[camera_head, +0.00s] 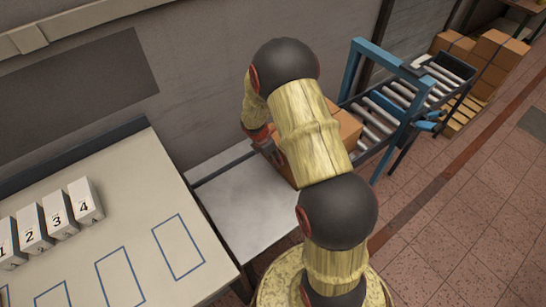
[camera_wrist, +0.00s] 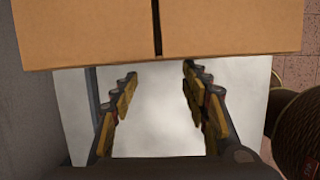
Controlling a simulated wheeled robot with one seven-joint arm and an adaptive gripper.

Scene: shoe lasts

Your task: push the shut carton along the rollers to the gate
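The brown carton (camera_head: 348,124) stands at the near end of the roller track (camera_head: 378,117), partly hidden behind my arm. In the wrist view the carton (camera_wrist: 220,28) fills the top, with a dark line down its middle. My gripper (camera_wrist: 160,76) is open and empty, its two fingers apart and pointing toward the carton. I cannot tell whether the fingertips touch it.
A pale metal table (camera_head: 240,205) lies below the arm. The left bench (camera_head: 145,180) holds several numbered white boxes (camera_head: 58,213) and blue outlines. Stacked cartons (camera_head: 497,58) stand beyond the far rollers. A wall runs along the back; tiled floor lies open at right.

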